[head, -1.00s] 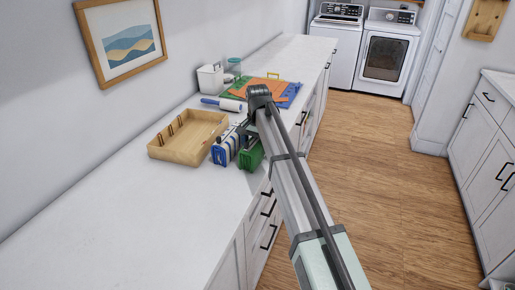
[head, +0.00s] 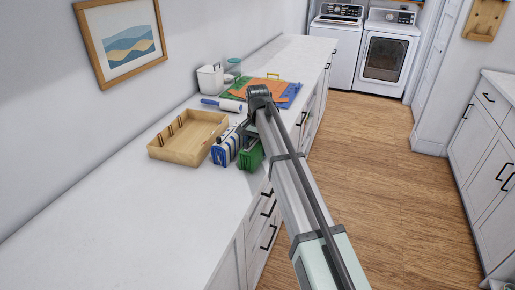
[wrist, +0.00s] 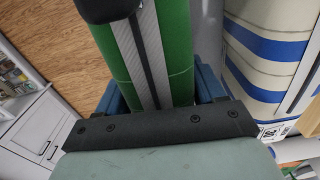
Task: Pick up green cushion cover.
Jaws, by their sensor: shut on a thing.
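The green cushion cover (head: 250,157) is a bundle at the front edge of the white counter, right of a blue-and-white striped bundle (head: 226,150). In the wrist view the green cover (wrist: 178,50) fills the upper middle, with a grey and black strip across it. My gripper (wrist: 155,75) is shut on the green cover. In the head view my arm hides most of the gripper and part of the cover. I cannot tell whether the cover is clear of the counter. The striped bundle (wrist: 265,50) lies close on the right in the wrist view.
A wooden tray (head: 188,153) stands left of the bundles. Behind are a lint roller (head: 222,103), a white container (head: 210,78) and orange and green flat items (head: 270,90). The near counter (head: 130,215) is clear. The wooden floor (head: 385,170) is open on the right.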

